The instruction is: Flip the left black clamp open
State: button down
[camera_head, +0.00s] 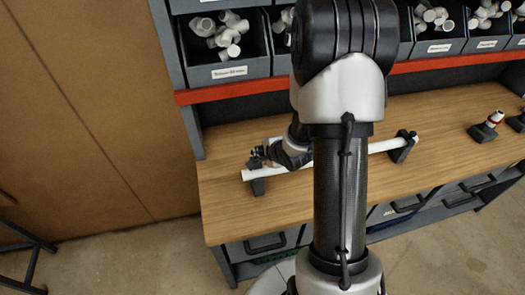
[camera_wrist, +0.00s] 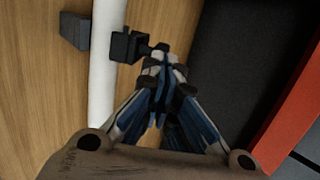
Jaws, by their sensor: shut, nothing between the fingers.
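A white pipe (camera_head: 355,150) lies across two dark stands on the wooden bench; it also runs down the left of the wrist view (camera_wrist: 104,85). The left black clamp (camera_head: 255,163) is at the pipe's left end, partly hidden by my gripper. In the wrist view, the clamp's black part (camera_wrist: 127,46) sits at the pipe's right edge, with a black block (camera_wrist: 74,31) on the other side. The pipe's white surface shows unbroken between them. My gripper (camera_wrist: 163,62) is shut and empty, its tips close to the clamp's knob end; contact is unclear. The right clamp (camera_head: 403,146) stands at the pipe's other end.
The bench top (camera_head: 225,200) is clear in front of the pipe. Bins of white fittings (camera_head: 228,50) sit above a red shelf edge (camera_head: 220,92) behind. Small fittings on dark stands (camera_head: 487,127) are at the right. My arm hides the middle of the bench.

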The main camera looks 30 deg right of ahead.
jog(key=shift+w+r+p, duration=0.1)
jog(key=shift+r+p, duration=0.05)
jog(key=shift+p, duration=0.3)
jog(key=shift+w+r+p, duration=0.1)
jog(key=shift+p, duration=0.4)
jog(key=shift+w+d+g, duration=0.1)
jog(key=shift+g, duration=0.2)
